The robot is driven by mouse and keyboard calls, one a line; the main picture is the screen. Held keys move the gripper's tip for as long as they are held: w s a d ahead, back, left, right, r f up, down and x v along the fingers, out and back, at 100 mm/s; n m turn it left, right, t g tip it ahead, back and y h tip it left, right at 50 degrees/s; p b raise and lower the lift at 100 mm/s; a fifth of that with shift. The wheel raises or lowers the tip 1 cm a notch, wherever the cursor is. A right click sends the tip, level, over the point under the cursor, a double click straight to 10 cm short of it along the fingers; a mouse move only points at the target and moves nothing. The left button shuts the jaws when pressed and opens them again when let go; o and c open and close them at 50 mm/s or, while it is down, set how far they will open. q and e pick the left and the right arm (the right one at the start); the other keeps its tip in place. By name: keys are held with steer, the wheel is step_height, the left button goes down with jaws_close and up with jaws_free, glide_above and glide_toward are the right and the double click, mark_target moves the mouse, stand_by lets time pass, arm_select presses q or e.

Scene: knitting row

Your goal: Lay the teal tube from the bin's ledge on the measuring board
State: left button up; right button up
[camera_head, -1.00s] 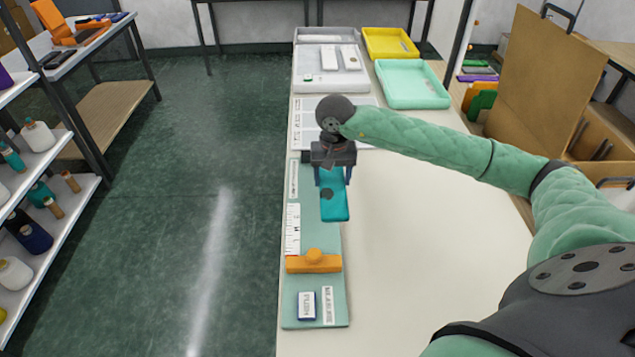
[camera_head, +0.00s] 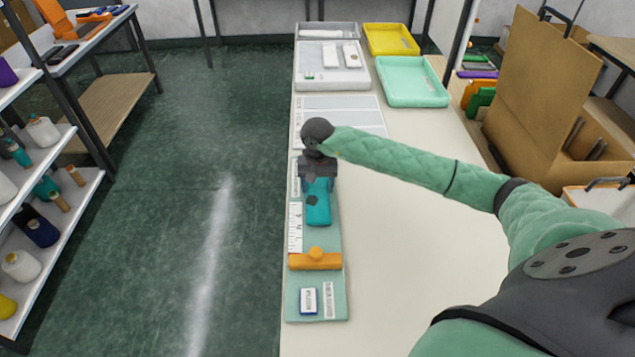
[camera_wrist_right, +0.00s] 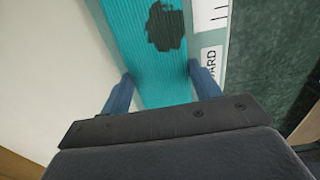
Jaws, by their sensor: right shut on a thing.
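The teal tube (camera_head: 319,209) is a ribbed knitted piece with a dark patch. My right gripper (camera_head: 319,184) is shut on its far end, and the tube points toward the front over the measuring board (camera_head: 331,276). I cannot tell whether it touches the board. In the right wrist view the tube (camera_wrist_right: 150,60) lies between the two blue fingers (camera_wrist_right: 163,92), with the dark patch ahead of them. The board is a long green strip with a ruler scale (camera_head: 295,228) on its left and an orange crosspiece (camera_head: 315,260). My left gripper is not in view.
A white label block (camera_head: 308,301) sits at the board's front end. Behind my gripper lies a printed sheet (camera_head: 345,102), then white, mint (camera_head: 411,82) and yellow (camera_head: 390,39) trays. The table right of the board is clear. A shelf with spools stands at the left.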

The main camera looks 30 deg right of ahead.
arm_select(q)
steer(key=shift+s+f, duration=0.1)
arm_select(e)
steer(key=shift+f, duration=0.15)
steer(key=shift+f, duration=0.1)
steer(key=o, duration=0.9)
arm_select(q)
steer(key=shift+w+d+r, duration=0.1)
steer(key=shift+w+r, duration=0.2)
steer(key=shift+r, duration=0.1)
arm_select(e)
steer(key=shift+o, duration=0.2)
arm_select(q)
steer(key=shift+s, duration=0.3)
